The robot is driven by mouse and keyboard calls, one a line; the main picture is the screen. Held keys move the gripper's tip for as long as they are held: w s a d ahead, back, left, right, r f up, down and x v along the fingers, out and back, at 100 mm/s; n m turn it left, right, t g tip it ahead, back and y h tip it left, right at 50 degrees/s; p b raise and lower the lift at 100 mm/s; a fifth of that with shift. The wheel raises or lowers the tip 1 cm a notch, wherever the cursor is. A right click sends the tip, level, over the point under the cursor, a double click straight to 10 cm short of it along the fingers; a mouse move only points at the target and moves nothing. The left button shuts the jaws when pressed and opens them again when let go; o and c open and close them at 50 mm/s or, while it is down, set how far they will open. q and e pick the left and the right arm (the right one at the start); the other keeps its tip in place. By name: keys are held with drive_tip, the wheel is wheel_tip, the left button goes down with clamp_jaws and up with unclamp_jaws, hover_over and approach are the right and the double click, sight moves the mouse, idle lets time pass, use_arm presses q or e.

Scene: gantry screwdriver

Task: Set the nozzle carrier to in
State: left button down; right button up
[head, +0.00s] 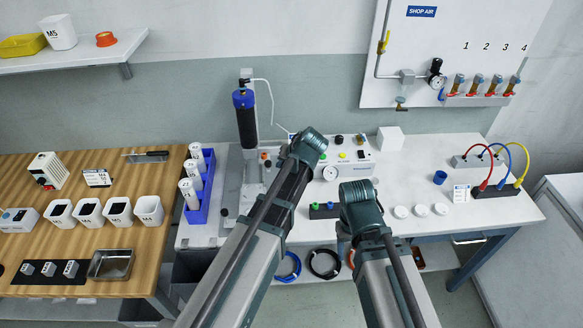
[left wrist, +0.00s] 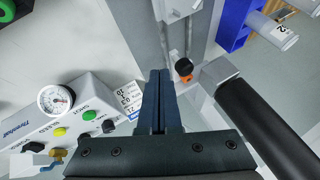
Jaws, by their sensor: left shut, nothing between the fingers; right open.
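The gantry screwdriver (head: 245,120) stands upright at the back of the white bench, a black cylinder with a blue top. My left gripper (left wrist: 159,75) is shut and empty near the gantry base. In the head view my left wrist covers part of that area. My right gripper (head: 360,205) is open over the bench, its fingers mostly hidden.
A control box (head: 350,165) with a gauge and buttons is right of my left gripper; it also shows in the left wrist view (left wrist: 85,120). A blue rack (head: 198,205) of white bottles stands left of the gantry. White discs (head: 420,210) lie at right.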

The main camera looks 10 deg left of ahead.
use_arm(q)
drive_tip(key=shift+a, duration=0.65)
drive_tip(key=a, duration=0.2)
drive_tip(key=s+a, duration=0.1)
drive_tip(key=a, duration=0.2)
drive_tip(key=shift+s, duration=0.2)
drive_tip(key=shift+r, duration=0.15)
